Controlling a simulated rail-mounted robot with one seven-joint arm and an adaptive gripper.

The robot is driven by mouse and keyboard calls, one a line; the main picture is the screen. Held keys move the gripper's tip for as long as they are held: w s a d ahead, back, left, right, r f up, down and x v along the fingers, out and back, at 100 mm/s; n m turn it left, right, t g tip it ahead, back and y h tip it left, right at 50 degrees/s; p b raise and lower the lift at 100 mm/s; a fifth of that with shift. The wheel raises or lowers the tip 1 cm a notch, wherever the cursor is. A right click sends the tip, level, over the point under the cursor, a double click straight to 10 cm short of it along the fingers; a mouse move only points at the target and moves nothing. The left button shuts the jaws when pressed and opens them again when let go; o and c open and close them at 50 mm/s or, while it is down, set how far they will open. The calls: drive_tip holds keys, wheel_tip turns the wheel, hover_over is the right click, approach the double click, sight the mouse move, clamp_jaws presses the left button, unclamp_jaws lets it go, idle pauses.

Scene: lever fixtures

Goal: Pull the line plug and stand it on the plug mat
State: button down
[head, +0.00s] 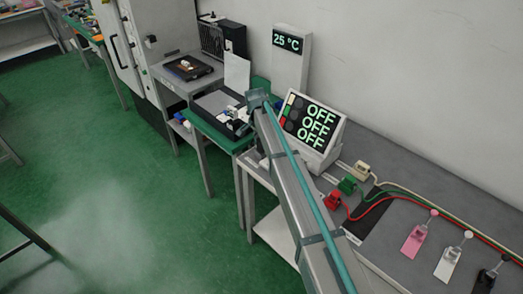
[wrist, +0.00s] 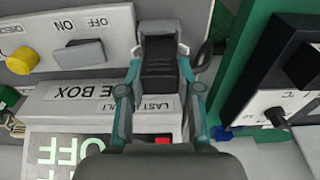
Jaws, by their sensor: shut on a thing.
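My gripper (wrist: 160,62) has its two teal fingers closed on the sides of a dark, ridged plug-like block with a grey end (wrist: 160,68), which I take as the line plug. A black cord (wrist: 204,52) shows beside it. I cannot tell whether the plug is seated in the box or free. In the head view my gripper (head: 257,98) is left of the OFF display, and the plug is not distinct there. A black mat (head: 372,217) lies on the bench by the coloured plugs; I cannot tell whether it is the plug mat.
The display (head: 313,118) reads OFF on several lines. Red (head: 332,200), green (head: 347,186) and beige (head: 361,169) plugs trail cables. In the wrist view a switch (wrist: 80,53) and yellow knob (wrist: 21,61) are close by.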

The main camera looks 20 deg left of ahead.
drive_tip(key=shift+r+p, duration=0.4)
drive_tip(key=shift+r, duration=0.75)
drive_tip(key=shift+r, duration=0.1)
drive_tip(key=shift+r+p, duration=0.4)
drive_tip(key=shift+r, duration=0.5)
drive_tip(key=shift+f+b, duration=0.15)
drive_tip(key=shift+b, duration=0.15)
